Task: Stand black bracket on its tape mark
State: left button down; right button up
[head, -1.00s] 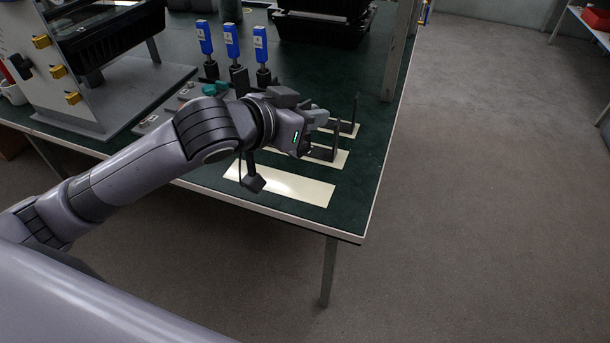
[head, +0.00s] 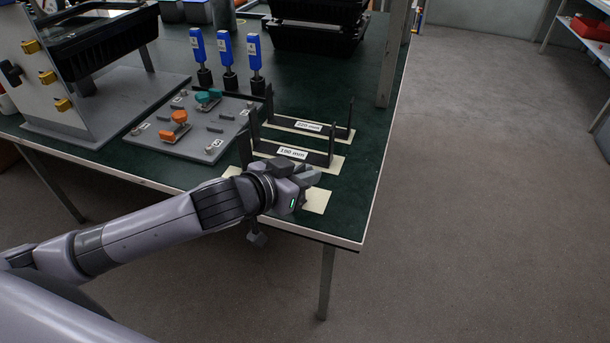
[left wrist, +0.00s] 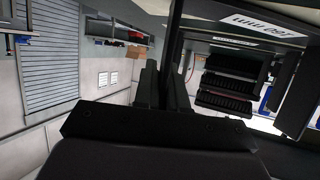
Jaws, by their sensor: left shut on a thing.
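My left gripper (head: 308,178) is shut on a black bracket, over the front end of the table. The bracket's far-left upright (head: 244,150) shows behind my wrist; my arm hides most of the rest. In the left wrist view the bracket (left wrist: 298,90) appears upside down with a white label, apparently 160 mm. The front cream tape mark (head: 318,201) lies beneath my gripper, its left part hidden. I cannot tell whether the bracket touches the tape. My right gripper is not in view.
Two similar black brackets, labelled 190 mm (head: 318,157) and 220 mm (head: 326,131), stand just behind on their own tape strips. A grey fixture plate (head: 205,145) with orange and teal clamps is on the left. Blue-handled tools (head: 228,52) stand behind it.

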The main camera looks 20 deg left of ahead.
pick_arm(q)
jog(key=c, duration=1.2)
grip_release()
jog(key=shift+f, duration=0.15)
jog(key=shift+r, duration=0.25)
jog(key=v, duration=1.2)
jog(key=s+f+n+g+y, duration=0.1)
jog(key=s+f, duration=0.4)
jog(key=f, duration=0.7)
jog(key=s+f+n+g+y, duration=0.1)
jog(key=s+f, duration=0.4)
jog(key=f, duration=0.7)
jog(key=shift+s+a+f+n+y+p, duration=0.15)
jog(key=shift+s+f+n+y+p, duration=0.1)
jog(key=shift+n+y+p, duration=0.2)
jog(key=shift+r, duration=0.1)
